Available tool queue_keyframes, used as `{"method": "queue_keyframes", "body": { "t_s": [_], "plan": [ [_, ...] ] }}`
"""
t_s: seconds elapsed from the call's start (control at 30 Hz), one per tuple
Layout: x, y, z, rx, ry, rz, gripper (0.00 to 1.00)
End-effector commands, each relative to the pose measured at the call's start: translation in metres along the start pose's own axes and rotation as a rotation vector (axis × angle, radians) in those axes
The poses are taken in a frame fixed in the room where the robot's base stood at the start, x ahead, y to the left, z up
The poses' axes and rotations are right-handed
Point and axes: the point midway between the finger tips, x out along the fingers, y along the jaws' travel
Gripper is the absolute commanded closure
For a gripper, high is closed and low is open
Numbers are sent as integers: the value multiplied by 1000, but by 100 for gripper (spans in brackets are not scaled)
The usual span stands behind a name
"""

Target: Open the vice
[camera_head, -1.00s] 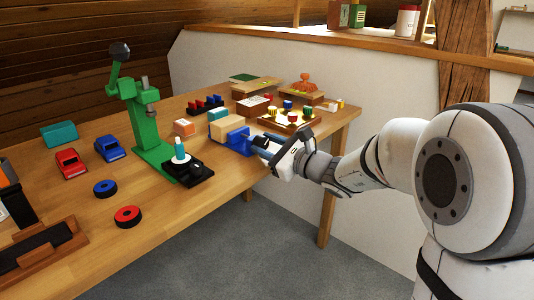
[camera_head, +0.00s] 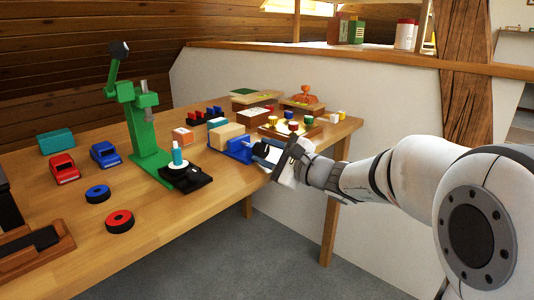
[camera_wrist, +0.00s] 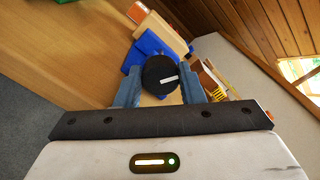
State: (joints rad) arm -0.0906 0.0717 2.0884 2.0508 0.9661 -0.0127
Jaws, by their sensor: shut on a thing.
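The blue vice (camera_head: 234,152) sits at the table's front edge in the head view, with a tan wooden block (camera_head: 226,134) at its jaws. In the wrist view the vice (camera_wrist: 147,47) lies beyond a round black knob (camera_wrist: 160,70) with a white mark. My gripper (camera_wrist: 161,90) has its two blue fingers on either side of this knob and is shut on it. In the head view my gripper (camera_head: 268,151) reaches the vice from the right. My gripper hides much of the knob there.
The wooden table (camera_head: 150,225) holds a green press (camera_head: 146,125), a black base with a teal peg (camera_head: 178,156), and toy cars. A tray of coloured pegs (camera_head: 291,132) stands close behind my gripper. Open floor (camera_head: 235,265) lies in front of the table.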

Motion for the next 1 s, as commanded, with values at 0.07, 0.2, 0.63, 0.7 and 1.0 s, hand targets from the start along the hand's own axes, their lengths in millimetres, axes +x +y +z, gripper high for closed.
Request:
{"method": "queue_keyframes", "body": {
  "t_s": [0.07, 0.2, 0.63, 0.7, 1.0],
  "plan": [
    [0, 0, 0, 0, 0, 1, 88],
    [0, 0, 0, 1, 0, 1, 88],
    [0, 1, -1, 3, 1, 2, 43],
    [0, 2, -1, 3, 1, 3, 43],
    [-20, -2, -6, 4, 1, 5, 43]
  ]
}}
